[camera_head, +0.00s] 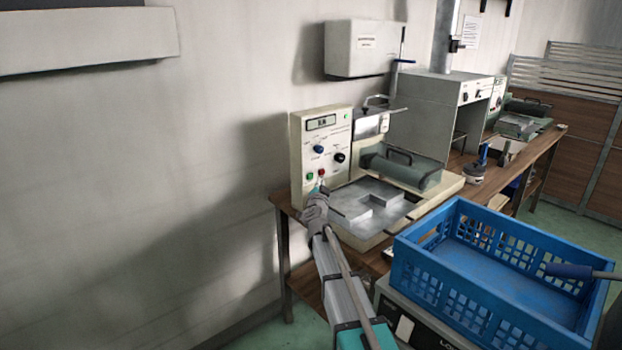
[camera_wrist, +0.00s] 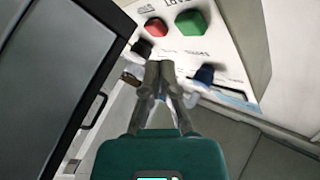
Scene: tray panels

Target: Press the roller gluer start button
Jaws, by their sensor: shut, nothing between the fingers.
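The roller gluer (camera_head: 440,185) stands on a wooden bench, with an upright cream control panel (camera_head: 298,160) at its left. Low on the panel are a green button (camera_head: 309,176) and a red button (camera_head: 321,172). In the wrist view the green button (camera_wrist: 191,21) and red button (camera_wrist: 155,27) sit side by side, under partly readable lettering. My gripper (camera_head: 318,189) is in front of the panel's lower part, close to the buttons. In the wrist view its fingertips (camera_wrist: 158,66) are together and empty, and overlap neither button. Contact with the panel cannot be told.
A blue knob (camera_head: 318,149) and a black knob (camera_head: 339,157) sit above the buttons. A metal tray (camera_head: 350,207) lies right of my gripper, below the green roller (camera_head: 405,172). A blue crate (camera_head: 440,285) stands in front. The wall side at left is clear.

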